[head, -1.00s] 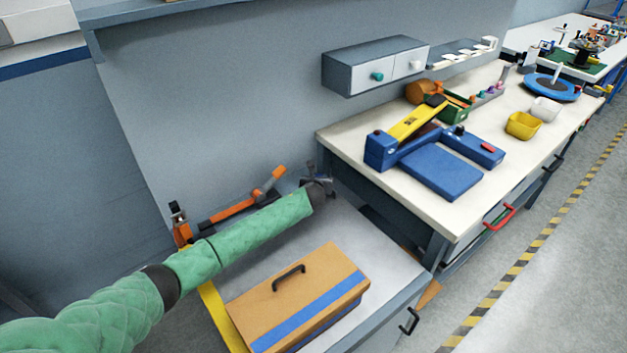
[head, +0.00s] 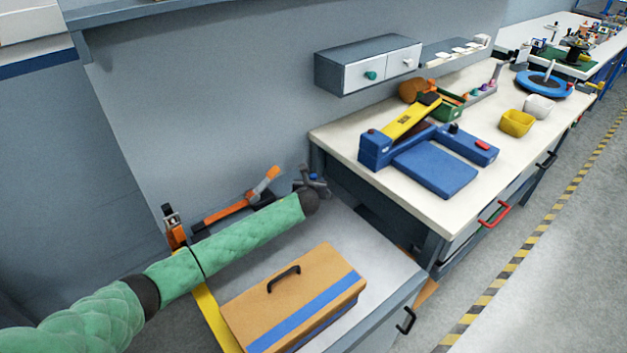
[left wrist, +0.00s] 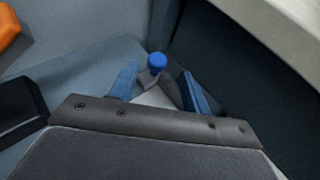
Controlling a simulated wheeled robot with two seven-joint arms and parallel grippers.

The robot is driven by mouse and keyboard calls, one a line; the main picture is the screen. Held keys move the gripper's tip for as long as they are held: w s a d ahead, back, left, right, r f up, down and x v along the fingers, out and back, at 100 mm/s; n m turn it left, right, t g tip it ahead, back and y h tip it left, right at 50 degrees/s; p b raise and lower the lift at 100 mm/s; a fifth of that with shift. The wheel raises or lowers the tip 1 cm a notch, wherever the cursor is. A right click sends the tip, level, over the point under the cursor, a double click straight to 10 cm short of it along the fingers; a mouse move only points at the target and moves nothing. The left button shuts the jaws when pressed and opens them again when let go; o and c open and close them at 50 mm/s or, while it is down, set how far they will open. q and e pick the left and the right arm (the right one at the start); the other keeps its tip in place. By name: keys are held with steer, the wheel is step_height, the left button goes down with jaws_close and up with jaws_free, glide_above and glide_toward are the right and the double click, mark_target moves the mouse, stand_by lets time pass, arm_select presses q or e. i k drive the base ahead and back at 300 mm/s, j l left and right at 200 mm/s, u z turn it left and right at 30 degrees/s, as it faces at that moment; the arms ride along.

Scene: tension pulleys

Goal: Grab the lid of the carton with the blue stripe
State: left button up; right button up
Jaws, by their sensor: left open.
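The tan carton with a blue stripe (head: 317,303) sits on the low grey cabinet top. Its lid (head: 265,305) is on and has a black handle (head: 283,278). My left gripper (head: 318,183) is behind the carton, near the wall and the table's corner, away from the lid and handle. It is small and partly hidden by my wrist in the head view. In the left wrist view its two blue fingers (left wrist: 160,88) are apart, with nothing held. A blue-capped bottle (left wrist: 156,62) shows just beyond and between the fingertips. My right gripper is not in view.
An orange-and-black tool (head: 235,207) lies along the wall behind my left arm. A yellow strip (head: 212,312) runs left of the carton. The white-topped workbench (head: 440,215) rises to the right. The cabinet top right of the carton is clear.

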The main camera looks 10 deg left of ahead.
mark_target(272, 316)
steer(key=k+j, duration=0.35)
steer(key=j, duration=0.2)
steer(key=k+j, duration=0.35)
steer(key=j, duration=0.15)
